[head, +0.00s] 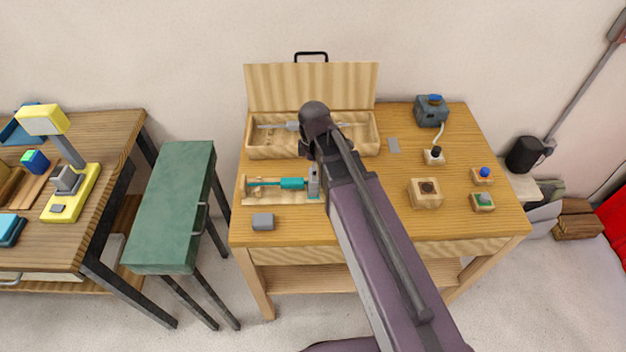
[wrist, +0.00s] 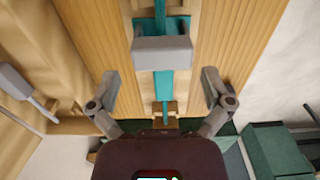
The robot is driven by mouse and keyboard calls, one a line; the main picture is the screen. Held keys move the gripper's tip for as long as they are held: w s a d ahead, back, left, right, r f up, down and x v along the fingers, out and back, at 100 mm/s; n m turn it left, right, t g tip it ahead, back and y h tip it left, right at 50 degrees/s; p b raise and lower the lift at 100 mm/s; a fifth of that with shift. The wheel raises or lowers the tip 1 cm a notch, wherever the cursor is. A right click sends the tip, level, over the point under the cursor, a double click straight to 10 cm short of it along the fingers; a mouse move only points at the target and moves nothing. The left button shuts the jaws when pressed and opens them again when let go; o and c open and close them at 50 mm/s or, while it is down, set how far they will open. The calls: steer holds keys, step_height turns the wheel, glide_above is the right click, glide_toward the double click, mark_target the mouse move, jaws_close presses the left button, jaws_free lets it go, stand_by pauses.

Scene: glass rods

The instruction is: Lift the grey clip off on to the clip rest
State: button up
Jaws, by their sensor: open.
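The grey clip (head: 313,182) stands across the teal rod (head: 292,184), which lies level in a wooden cradle (head: 263,197). In the wrist view the clip (wrist: 163,51) is a grey block over the teal rod (wrist: 164,84). My gripper (wrist: 161,82) is open and empty. Its fingers stand apart on either side of the rod, their tips just short of the clip in that picture, and I see no contact. In the head view my arm hides most of the gripper. I cannot tell for sure which piece is the clip rest; a grey block (head: 263,221) sits in front of the cradle.
Behind the cradle stands an open wooden case (head: 262,151) holding a grey rod. A green stool (head: 172,215) stands left of the table.

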steer(key=shift+f, duration=0.1)
steer(key=shift+s+a+f+b, duration=0.1)
steer(key=shift+f+b, duration=2.45)
steer(key=shift+b, duration=0.05)
steer(key=c, duration=0.8)
